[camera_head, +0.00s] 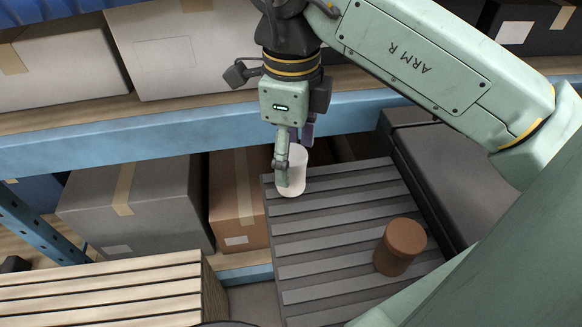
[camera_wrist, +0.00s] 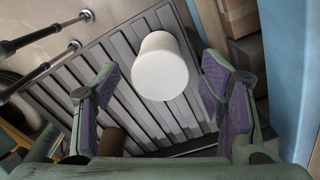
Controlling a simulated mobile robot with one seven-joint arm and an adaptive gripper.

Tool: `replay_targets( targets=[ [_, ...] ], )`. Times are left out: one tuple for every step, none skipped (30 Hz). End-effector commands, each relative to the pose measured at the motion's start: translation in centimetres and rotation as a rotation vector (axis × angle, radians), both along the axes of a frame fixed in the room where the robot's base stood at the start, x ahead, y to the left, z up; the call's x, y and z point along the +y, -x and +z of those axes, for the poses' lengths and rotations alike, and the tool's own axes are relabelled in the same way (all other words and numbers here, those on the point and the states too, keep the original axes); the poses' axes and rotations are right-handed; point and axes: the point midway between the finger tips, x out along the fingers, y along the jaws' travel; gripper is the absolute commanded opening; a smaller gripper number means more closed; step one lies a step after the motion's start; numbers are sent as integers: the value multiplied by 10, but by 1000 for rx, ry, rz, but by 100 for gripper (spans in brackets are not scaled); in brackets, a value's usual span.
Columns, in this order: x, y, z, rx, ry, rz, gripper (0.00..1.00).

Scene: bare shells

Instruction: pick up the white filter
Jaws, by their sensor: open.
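The white filter (camera_head: 294,172) is a plain white cylinder near the far left corner of the grey slatted platform (camera_head: 335,237) in the head view. In the wrist view the filter (camera_wrist: 161,70) is between my two purple-padded fingers, a little ahead of them, with gaps on both sides. My gripper (camera_head: 292,172) is open and points down at the filter; in the head view one finger hides part of it. The wrist view shows the open gripper (camera_wrist: 160,95) with nothing between its pads touching the filter. I cannot tell how far the fingertips reach down its sides.
A brown cylinder (camera_head: 400,247) stands on the same platform, nearer and to the right. Behind is a blue shelf beam (camera_head: 180,131) with boxes above and below. A light wooden slatted crate (camera_head: 105,290) is at the lower left. A dark case (camera_head: 440,175) borders the platform's right.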

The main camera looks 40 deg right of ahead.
Motion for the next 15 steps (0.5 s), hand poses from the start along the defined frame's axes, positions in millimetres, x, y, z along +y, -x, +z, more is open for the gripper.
replay_targets(
  targets=[
    [0, 0, -13, 1, 1, 1, 64],
    [0, 0, -16, 0, 0, 1, 64],
    [1, 0, -18, -1, -1, 1, 64],
    [1, 0, -19, -1, 0, 1, 64],
    [1, 0, -18, -1, 0, 1, 64],
    [1, 0, -18, -1, 0, 1, 64],
    [1, 0, -17, -1, 0, 1, 64],
    [1, 0, -17, -1, 0, 1, 64],
    [1, 0, -17, -1, -1, 1, 64],
    [1, 0, -17, -1, -1, 1, 64],
    [1, 0, -17, -1, -1, 1, 62],
    [1, 0, -17, -1, -1, 1, 60],
    [1, 0, -17, -1, -1, 1, 58],
    [1, 0, -17, -1, -1, 1, 56],
    [1, 0, -17, -1, -1, 1, 53]
  ],
)
